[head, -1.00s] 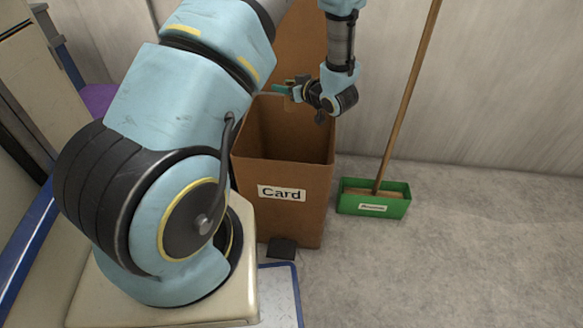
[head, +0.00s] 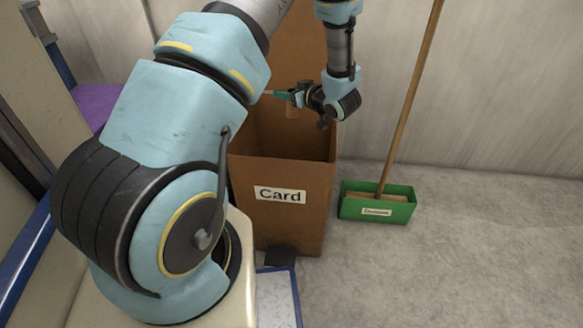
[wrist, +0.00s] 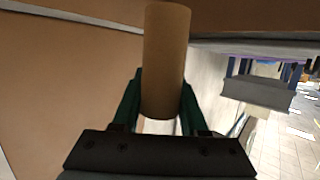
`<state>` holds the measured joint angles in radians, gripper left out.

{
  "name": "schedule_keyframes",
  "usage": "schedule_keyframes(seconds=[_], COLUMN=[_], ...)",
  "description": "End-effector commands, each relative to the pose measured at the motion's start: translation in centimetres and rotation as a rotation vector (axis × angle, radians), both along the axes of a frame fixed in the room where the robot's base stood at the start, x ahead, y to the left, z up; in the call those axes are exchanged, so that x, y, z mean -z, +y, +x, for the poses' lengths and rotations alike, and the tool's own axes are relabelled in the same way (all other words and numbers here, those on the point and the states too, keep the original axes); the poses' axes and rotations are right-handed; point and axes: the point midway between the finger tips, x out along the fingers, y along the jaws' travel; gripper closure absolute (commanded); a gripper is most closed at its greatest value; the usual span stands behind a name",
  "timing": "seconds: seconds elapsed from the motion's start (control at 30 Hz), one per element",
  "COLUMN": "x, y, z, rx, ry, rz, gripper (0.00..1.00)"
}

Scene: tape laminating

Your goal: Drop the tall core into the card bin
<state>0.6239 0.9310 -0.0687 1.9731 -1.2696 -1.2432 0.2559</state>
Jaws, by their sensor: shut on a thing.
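The card bin (head: 300,215) is a tall brown box with a "Card" label on its front and its lid raised behind it. My gripper (head: 290,97) is over the bin's open top, near its back. In the wrist view my gripper (wrist: 160,110) has its green fingers on both sides of a brown cardboard tube, the tall core (wrist: 166,60), and is shut on it.
A green box (head: 377,208) with a broom (head: 405,110) leaning in it stands to the right of the bin. A black pedal (head: 281,256) is at the bin's foot. The grey floor (head: 480,250) on the right is clear.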

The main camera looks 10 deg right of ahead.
Motion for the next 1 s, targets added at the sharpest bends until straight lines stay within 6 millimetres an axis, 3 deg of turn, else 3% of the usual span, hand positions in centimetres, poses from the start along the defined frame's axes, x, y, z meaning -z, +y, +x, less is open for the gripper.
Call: schedule_keyframes(seconds=[0.13, 0.17, 0.47, 0.77, 1.0], x=[-0.1, -0.1, -0.1, -0.2, -1.3], y=[0.0, 0.0, 0.0, -0.2, -1.9], z=[0.0, 0.0, 0.0, -0.2, -3.0], rx=[0.000, 0.000, 0.000, 0.001, 0.004], ry=[0.000, 0.000, 0.000, 0.000, 0.000], rz=[0.000, 0.000, 0.000, 0.000, -0.002], gripper=[1.00, 0.56, 0.22, 0.22, 0.22])
